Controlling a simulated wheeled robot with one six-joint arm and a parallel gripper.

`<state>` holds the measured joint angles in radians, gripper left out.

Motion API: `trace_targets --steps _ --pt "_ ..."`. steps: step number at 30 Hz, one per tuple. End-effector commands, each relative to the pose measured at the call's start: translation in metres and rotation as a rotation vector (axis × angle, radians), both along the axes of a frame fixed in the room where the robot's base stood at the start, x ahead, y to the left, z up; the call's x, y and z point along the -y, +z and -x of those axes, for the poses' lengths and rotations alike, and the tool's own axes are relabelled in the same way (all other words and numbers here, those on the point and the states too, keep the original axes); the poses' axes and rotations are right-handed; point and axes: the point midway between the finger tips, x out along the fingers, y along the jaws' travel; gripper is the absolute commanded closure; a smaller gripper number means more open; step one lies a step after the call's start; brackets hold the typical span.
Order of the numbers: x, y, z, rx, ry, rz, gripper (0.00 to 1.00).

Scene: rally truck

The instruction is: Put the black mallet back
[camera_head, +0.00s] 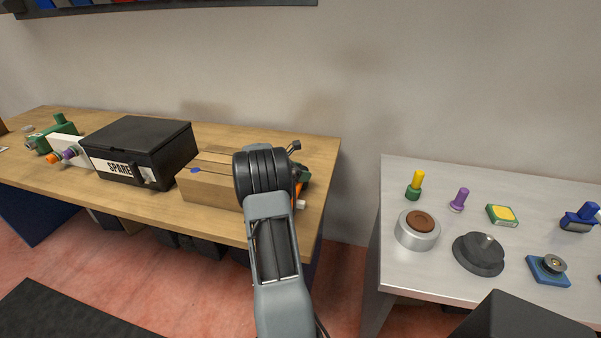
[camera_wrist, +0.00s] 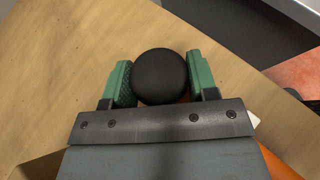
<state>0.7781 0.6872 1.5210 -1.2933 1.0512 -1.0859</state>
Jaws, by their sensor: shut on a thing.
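My gripper (camera_wrist: 159,80) is shut on a round black thing, which I take to be the black mallet (camera_wrist: 160,74), held between the two green finger pads in the wrist view. Only its rounded black end shows there; the rest is hidden behind the gripper body. In the head view my gripper (camera_head: 303,174) is over the right end of the wooden bench (camera_head: 155,205), just right of a wooden box (camera_head: 210,188). My arm hides most of what it holds there. I cannot tell whether the mallet touches the bench.
A black SPARE case (camera_head: 140,135) stands left of the wooden box. An orange piece and a white piece (camera_head: 301,203) show beside my gripper. A gap separates the bench from a grey table (camera_head: 400,180) holding several small parts, including a black knob (camera_head: 478,256).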

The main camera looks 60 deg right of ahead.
Motion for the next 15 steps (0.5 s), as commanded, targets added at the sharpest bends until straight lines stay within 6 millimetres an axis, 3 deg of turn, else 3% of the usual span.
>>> trace_targets --steps 6,7,15 --pt "0.0003 -0.0035 -0.0002 0.0 0.0 0.002 0.97" --pt "0.0003 -0.003 -0.0003 0.0 0.0 0.002 0.45" --pt "0.0001 -0.0033 -0.0002 0.001 0.0 0.002 0.19"
